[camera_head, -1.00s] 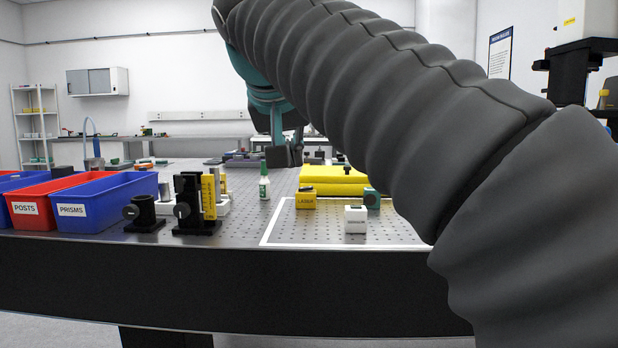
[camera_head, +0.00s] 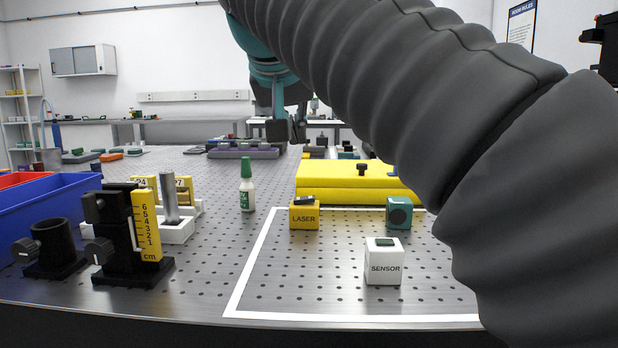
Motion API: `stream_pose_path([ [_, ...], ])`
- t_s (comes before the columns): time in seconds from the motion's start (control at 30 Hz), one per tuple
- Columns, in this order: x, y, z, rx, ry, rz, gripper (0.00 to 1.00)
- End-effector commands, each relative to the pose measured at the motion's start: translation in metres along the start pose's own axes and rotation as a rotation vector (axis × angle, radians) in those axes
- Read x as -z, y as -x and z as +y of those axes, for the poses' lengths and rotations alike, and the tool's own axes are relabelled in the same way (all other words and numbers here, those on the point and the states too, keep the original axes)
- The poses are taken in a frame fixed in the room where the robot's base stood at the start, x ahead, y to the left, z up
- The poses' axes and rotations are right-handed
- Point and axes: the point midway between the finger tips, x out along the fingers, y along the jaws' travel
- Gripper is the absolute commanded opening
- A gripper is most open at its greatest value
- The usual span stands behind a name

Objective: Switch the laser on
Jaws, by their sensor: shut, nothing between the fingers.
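The laser (camera_head: 303,216) is a small yellow box labelled LASER, standing on the breadboard table inside the white outline. A dark rocker-like piece (camera_head: 304,199) sits on its top; I cannot tell its on or off position. No beam or lit lamp shows. My gripper (camera_head: 278,132) is dark and hangs from the teal wrist, above and beyond the laser in the picture, apart from it. It is shut and empty. Its fingertips are small and partly merged in the view.
A white SENSOR box (camera_head: 384,266) and a teal box (camera_head: 399,213) stand right of the laser, a yellow block (camera_head: 350,189) behind it. A green-capped bottle (camera_head: 247,188) and a black post mount with yellow scale (camera_head: 147,228) stand left. Bare table lies in front.

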Motion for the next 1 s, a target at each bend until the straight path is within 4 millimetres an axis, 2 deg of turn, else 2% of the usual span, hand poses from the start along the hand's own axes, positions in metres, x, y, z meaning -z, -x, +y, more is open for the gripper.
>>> stream_pose_path([
  [0.47,0.0,-0.005,0.0,0.0,0.0,0.0,0.0],
  [0.67,-0.001,-0.032,0.001,-0.003,0.0,-0.003,0.0],
  [1.0,-0.001,-0.096,0.001,-0.003,0.0,-0.003,0.0],
])
